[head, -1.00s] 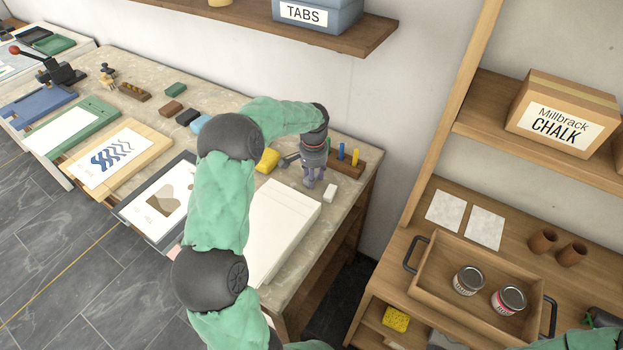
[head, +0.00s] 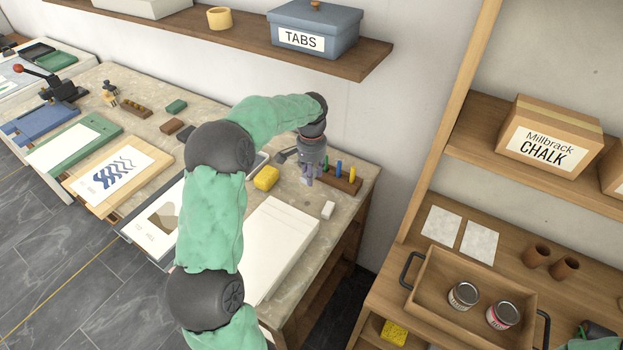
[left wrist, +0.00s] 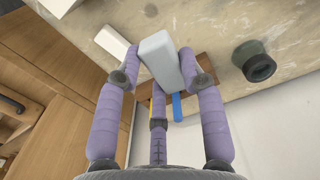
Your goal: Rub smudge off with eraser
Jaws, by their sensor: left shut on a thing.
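My left gripper (head: 309,178) is over the far right end of the stone-topped table. In the left wrist view, its fingers (left wrist: 160,82) are shut on a pale grey block (left wrist: 158,52), which looks like the eraser. A similar white block (head: 328,209) lies on the table beside the paper stack (head: 285,232); it also shows in the left wrist view (left wrist: 112,40). A framed print (head: 160,219) with a tan motif lies left of my arm and is partly hidden by it. I cannot make out a smudge.
A wooden holder (head: 347,185) with blue, green and yellow sticks stands close behind my left gripper. A yellow sponge (head: 266,178) lies to its left. A shelf (head: 240,36) carrying a blue TABS box (head: 313,28) hangs above. A wooden tray (head: 440,290) with two cans sits at right.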

